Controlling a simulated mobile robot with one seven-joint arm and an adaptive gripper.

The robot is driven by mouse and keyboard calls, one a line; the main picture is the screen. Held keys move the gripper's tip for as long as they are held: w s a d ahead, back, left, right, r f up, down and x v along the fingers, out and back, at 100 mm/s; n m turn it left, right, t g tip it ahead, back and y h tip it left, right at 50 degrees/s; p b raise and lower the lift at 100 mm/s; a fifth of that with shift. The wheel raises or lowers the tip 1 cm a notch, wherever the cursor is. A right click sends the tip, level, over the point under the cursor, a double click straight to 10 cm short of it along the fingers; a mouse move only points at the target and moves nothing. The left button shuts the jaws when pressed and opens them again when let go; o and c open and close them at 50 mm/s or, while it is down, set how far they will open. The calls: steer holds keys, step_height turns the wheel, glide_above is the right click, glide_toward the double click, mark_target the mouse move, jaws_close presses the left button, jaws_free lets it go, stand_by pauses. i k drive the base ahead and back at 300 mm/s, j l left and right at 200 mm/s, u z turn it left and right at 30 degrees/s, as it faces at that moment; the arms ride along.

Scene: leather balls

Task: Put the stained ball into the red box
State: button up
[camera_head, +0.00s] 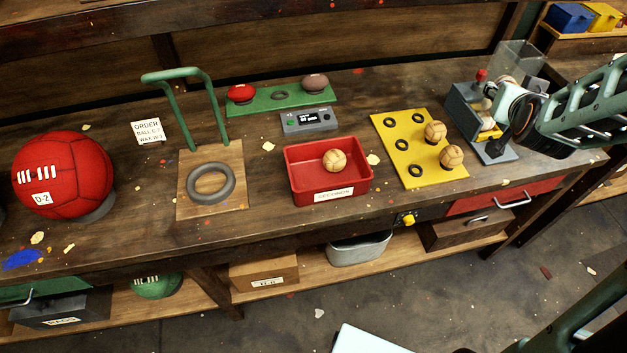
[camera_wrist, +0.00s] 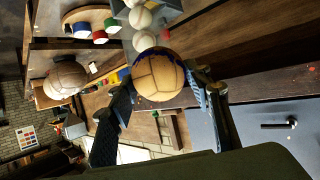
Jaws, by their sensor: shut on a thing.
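My gripper (camera_wrist: 165,88) is shut on a tan panelled ball (camera_wrist: 158,80) in the wrist view, one finger on each side. The ball has a dark blue stain along its upper edge. In the head view my gripper (camera_head: 503,105) is at the right, over the grey machine; the held ball cannot be clearly made out there. The red box (camera_head: 333,193), labelled "SECONDS", stands open mid-bench, to the left of my gripper. One tan ball (camera_head: 334,160) lies inside it.
A yellow board (camera_head: 391,133) with black rings and two tan balls (camera_head: 435,131) lies between the box and the grey machine (camera_head: 462,105). A small display unit (camera_head: 308,121) and a green board (camera_head: 262,106) are behind the box. A wooden stand (camera_head: 224,206) with a green frame is left.

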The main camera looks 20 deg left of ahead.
mark_target(304, 182)
steer(key=i+l+u, duration=0.1)
steer(key=u, duration=0.35)
steer(key=l+u, duration=0.25)
steer(key=u, duration=0.15)
steer(key=i+l+u, duration=0.2)
steer(key=l+u, duration=0.2)
steer(key=l, duration=0.2)
steer(key=l+u, duration=0.2)
steer(key=l, duration=1.1)
